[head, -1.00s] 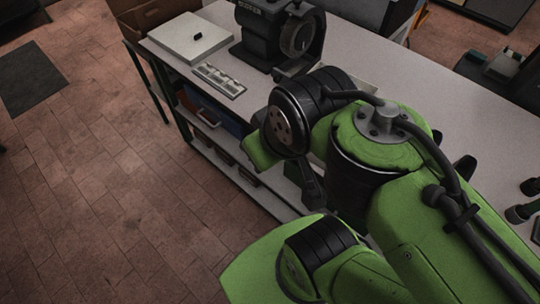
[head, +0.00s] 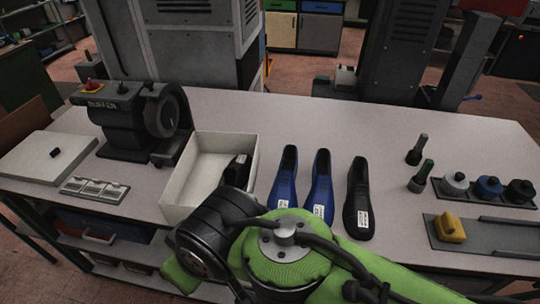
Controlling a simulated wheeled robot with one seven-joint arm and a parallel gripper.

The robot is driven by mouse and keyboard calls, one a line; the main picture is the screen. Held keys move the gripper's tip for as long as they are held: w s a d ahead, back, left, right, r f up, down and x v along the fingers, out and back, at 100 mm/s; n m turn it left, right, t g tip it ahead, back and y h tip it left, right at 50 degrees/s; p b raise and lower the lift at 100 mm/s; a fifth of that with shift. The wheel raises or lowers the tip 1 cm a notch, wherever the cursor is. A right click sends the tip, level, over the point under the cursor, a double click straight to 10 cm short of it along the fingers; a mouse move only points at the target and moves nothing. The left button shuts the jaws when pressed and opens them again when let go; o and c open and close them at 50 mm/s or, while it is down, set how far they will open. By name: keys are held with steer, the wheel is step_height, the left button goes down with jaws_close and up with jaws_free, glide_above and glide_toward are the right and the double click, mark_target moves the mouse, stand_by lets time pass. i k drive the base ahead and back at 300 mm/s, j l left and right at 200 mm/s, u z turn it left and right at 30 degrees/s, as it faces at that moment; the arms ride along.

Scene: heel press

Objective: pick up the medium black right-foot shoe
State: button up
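A black shoe or shoe form (head: 358,198) with a white label lies on the bench, right of two blue ones (head: 285,180) (head: 320,188). The labels are too small to read, so size and foot cannot be told. Another dark item (head: 236,171) with a white patch is in the open white box (head: 181,201), partly hidden by my arm. My green arm covers the front middle of the bench. My gripper is not visible in the head view.
A dark buffing machine (head: 133,118) stands at the left, with a row of small pale pieces (head: 95,189) before it. At the right are bottles (head: 454,183), two dark upright tools and a yellow object (head: 450,228) on a grey tray. The bench behind the shoes is clear.

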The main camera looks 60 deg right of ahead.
mark_target(359, 222)
steer(key=z, duration=2.95)
steer(key=l+u, duration=0.1)
steer(key=u, duration=0.3)
steer(key=l+u, duration=0.15)
steer(key=u, duration=0.25)
steer(key=l+u, duration=0.15)
steer(key=u, duration=0.3)
steer(key=l+u, duration=0.15)
steer(key=u, duration=0.25)
